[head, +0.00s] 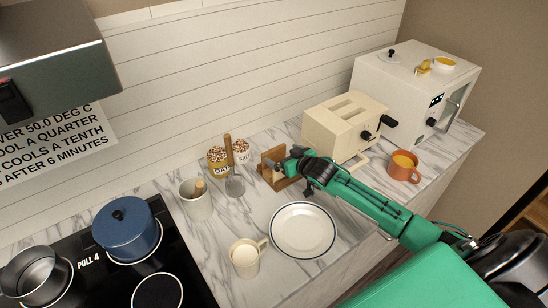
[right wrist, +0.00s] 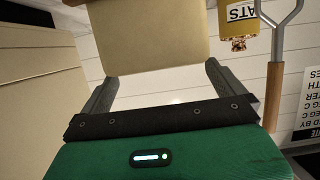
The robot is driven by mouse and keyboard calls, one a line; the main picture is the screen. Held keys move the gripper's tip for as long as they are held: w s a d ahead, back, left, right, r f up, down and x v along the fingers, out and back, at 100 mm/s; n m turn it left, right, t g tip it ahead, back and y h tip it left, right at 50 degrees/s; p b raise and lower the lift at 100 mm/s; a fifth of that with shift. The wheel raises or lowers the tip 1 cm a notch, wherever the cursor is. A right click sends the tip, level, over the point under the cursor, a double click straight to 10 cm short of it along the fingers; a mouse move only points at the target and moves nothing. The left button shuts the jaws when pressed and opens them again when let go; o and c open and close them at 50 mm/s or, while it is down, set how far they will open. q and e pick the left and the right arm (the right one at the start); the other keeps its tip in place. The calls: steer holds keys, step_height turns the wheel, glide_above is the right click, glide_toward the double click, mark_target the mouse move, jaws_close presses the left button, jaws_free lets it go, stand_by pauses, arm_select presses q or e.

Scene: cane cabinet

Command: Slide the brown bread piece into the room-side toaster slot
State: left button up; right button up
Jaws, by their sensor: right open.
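The tan-brown bread piece (right wrist: 145,38) shows in the right wrist view, in front of my right gripper (right wrist: 161,74). The gripper's two fingers are apart, with the bread's near edge at the gap between the tips; I cannot tell whether either finger touches it. In the head view the right gripper (head: 284,166) is at the small wooden rack (head: 268,159), and hides most of what is in it. The cream toaster (head: 331,133) stands to the right of the rack, with two slots on top and dark knobs. Both slots look empty. My left gripper is not in view.
A white plate (head: 303,230) lies in front of the rack, with a cream mug (head: 245,258) beside it. An orange mug (head: 404,167) and a white oven (head: 405,95) are at the right. Oat jars (head: 218,159), a utensil crock (head: 196,200) and the hob (head: 110,280) are left.

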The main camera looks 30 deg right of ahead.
mark_target(275, 150)
steer(key=p+x, duration=0.1)
steer(key=x, duration=0.2)
steer(key=shift+w+r, duration=0.15)
steer(key=shift+w, duration=0.05)
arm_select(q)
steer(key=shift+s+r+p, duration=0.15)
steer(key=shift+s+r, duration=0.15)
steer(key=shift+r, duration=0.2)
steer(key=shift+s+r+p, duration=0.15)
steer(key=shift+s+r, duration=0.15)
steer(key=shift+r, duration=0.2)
arm_select(e)
steer(key=shift+w+f, duration=0.3)
steer(key=shift+w, duration=0.15)
steer(key=c, duration=0.8)
steer(key=shift+c, duration=0.2)
